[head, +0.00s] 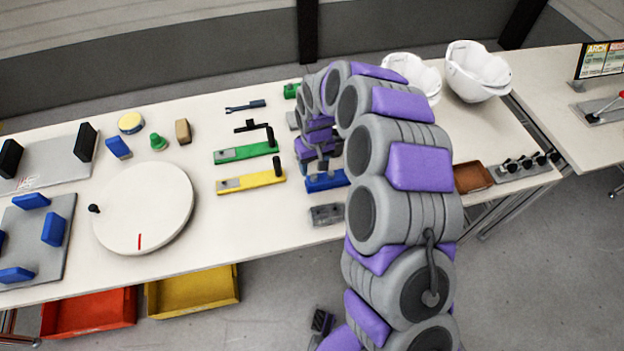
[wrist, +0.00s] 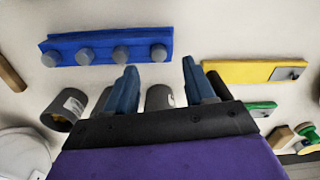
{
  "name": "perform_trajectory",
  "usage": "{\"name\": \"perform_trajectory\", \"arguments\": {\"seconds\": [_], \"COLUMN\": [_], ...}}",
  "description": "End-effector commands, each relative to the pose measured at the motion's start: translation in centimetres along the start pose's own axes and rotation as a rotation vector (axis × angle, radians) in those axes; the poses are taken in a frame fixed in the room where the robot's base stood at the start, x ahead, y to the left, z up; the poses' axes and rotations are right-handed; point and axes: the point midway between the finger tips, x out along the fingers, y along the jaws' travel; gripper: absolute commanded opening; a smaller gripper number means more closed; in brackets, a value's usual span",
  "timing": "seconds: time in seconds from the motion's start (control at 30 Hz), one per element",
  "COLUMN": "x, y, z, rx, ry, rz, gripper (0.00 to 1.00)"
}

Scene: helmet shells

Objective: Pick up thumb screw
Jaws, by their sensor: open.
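I cannot tell for sure which part is the thumb screw. A blue bar (wrist: 140,47) at the upper left of the wrist view carries several grey round-headed pieces (wrist: 121,54) in a row. The bar also shows partly in the head view (head: 326,182), beside my arm. My gripper (wrist: 160,68) is open and empty, its two blue fingers apart, pointing toward the bar. In the head view my gripper (head: 318,162) is above the table close to the blue bar, and my arm hides part of it. Several black knobs (head: 525,162) stand on a grey plate at the right.
Grey cylinders (wrist: 65,108) stand near my fingers. A yellow bar (head: 252,182) and a green bar (head: 245,152) lie left of the blue bar. White helmets (head: 477,72), a brown tray (head: 472,177) and a white turntable (head: 145,205) are farther off.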

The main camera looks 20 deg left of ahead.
Motion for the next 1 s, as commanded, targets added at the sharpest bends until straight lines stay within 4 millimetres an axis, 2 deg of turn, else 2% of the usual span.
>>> {"name": "perform_trajectory", "arguments": {"seconds": [0.4,0.67,1.0], "x": [5.1,5.2,5.1], "y": [-0.3,-0.1,-0.1], "z": [-0.3,-0.3,-0.2], "rx": [-0.001,0.0,0.0], "ry": [-0.006,-0.004,-0.004], "rz": [0.001,0.001,0.001], "gripper": [0.54,0.53,0.2]}}
